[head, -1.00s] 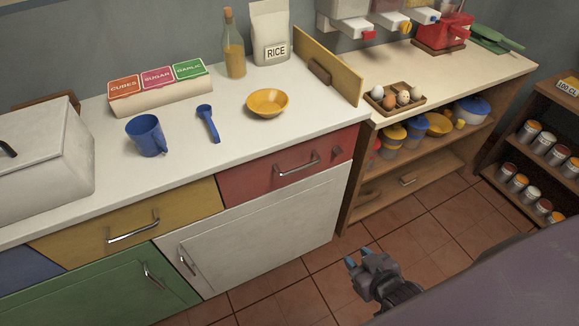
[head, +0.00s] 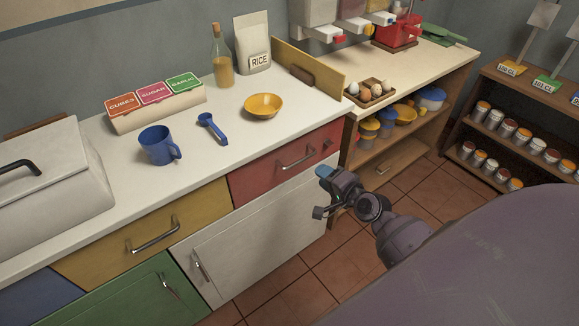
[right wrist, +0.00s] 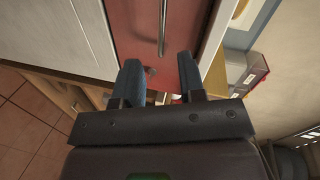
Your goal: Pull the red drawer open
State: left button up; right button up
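The red drawer (head: 270,174) is shut, its front flush under the white counter, right of the yellow drawer. Its metal bar handle (head: 297,159) is in plain sight; the handle also shows upright in the right wrist view (right wrist: 162,25), on the red front (right wrist: 135,22). My right gripper (head: 320,191) is in front of the counter, below and right of the handle. In the right wrist view its two blue fingers (right wrist: 160,78) are apart with nothing held between them. The handle lies beyond the fingertips, not touched. My left gripper is not in view.
A yellow drawer (head: 140,233) and a white cabinet door (head: 250,243) adjoin the red drawer. A blue mug (head: 157,146), a yellow bowl (head: 263,106) and an egg tray (head: 372,93) stand on the counters. The tiled floor (head: 290,297) in front is clear.

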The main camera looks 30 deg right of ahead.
aim_at(301, 159)
jog(key=w, duration=0.3)
jog(key=w+f+m+b, duration=0.1)
jog(key=w, duration=0.3)
jog(key=w+f+m, duration=0.1)
jog(key=w, duration=0.2)
jog(key=shift+w+a, duration=0.3)
jog(key=shift+a, duration=0.1)
jog(key=shift+c, duration=0.5)
grip_shut()
